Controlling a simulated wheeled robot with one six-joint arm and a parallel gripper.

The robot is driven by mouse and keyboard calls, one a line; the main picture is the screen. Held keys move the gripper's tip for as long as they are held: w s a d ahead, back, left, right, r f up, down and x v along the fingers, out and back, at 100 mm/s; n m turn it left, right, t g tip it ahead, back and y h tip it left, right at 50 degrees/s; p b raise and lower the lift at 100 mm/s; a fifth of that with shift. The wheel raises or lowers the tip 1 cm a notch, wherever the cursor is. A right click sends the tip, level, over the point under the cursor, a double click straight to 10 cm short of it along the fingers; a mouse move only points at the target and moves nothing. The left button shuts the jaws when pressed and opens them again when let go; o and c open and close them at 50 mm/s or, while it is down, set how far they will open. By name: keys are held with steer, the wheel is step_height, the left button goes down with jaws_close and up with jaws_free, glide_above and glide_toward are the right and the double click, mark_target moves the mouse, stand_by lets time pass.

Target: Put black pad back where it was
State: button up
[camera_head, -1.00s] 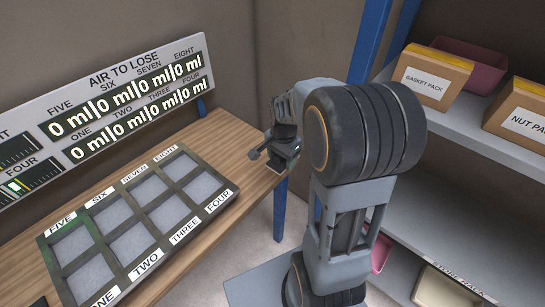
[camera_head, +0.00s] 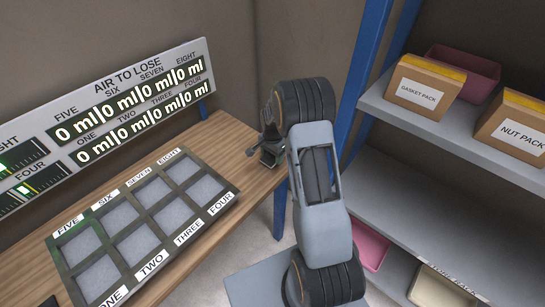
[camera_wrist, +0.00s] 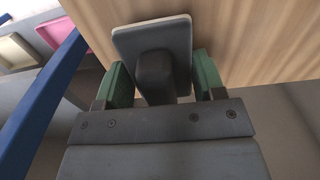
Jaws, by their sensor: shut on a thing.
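The black pad (camera_wrist: 150,35) is a dark flat plate with a paler rim and a block-shaped handle. In the wrist view my gripper (camera_wrist: 156,82) is shut on that handle, with a green finger pad on each side. In the head view my gripper (camera_head: 267,152) is over the right end of the wooden bench, to the right of the tray; the pad is small and hard to make out there. The tray (camera_head: 150,205) on the bench has several square compartments with pale floors, labelled ONE to EIGHT.
A panel (camera_head: 110,105) titled AIR TO LOSE stands behind the tray, its visible readings at 0 ml. A blue post (camera_head: 362,85) and grey shelves (camera_head: 440,130) with a gasket pack (camera_head: 425,88) and nut pack (camera_head: 515,130) stand right. Bare bench (camera_head: 225,140) lies right of the tray.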

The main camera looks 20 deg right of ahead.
steer(key=shift+f, duration=0.85)
steer(key=shift+f, duration=0.2)
steer(key=o, duration=0.9)
steer(key=shift+r, duration=0.15)
